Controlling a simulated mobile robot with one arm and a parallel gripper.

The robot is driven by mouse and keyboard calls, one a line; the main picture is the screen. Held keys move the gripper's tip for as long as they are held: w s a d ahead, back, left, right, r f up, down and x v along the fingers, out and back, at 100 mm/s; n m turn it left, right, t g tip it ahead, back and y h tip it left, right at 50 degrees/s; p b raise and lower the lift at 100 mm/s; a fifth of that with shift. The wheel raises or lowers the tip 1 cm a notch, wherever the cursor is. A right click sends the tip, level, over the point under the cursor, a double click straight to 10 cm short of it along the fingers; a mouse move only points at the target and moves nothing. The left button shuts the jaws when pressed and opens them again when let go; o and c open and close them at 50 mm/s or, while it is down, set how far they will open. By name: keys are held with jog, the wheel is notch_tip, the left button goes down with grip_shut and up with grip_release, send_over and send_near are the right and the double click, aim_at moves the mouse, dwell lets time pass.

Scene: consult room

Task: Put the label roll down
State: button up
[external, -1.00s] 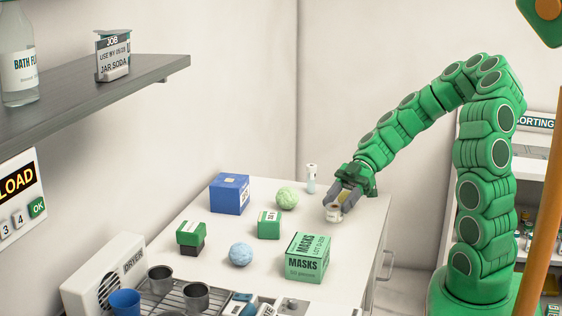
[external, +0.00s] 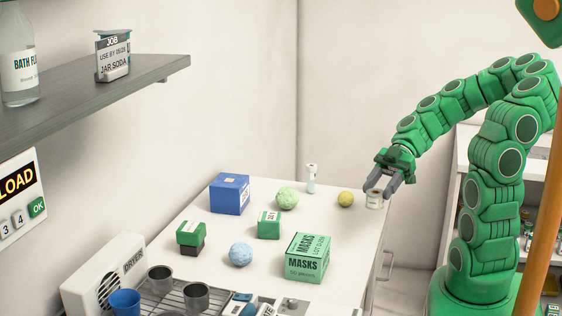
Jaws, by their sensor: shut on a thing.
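The label roll (external: 374,199) is a small white roll with a dark core hole on top. It is at the right edge of the white table (external: 345,228), upright as far as I can see. My gripper (external: 378,190) is shut on the roll, its grey fingers reaching down on either side of it. The roll is at or just above the table top; I cannot tell whether it touches.
A yellow ball (external: 346,199) lies just left of the roll. A small white bottle (external: 311,180), a green ball (external: 287,197), a blue box (external: 230,194) and a green masks box (external: 307,258) stand further left. The table between the masks box and the roll is clear.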

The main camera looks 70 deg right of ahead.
jog(key=shift+s+a+r, duration=0.1)
jog(key=shift+s+r, duration=0.05)
jog(key=shift+s, duration=0.15)
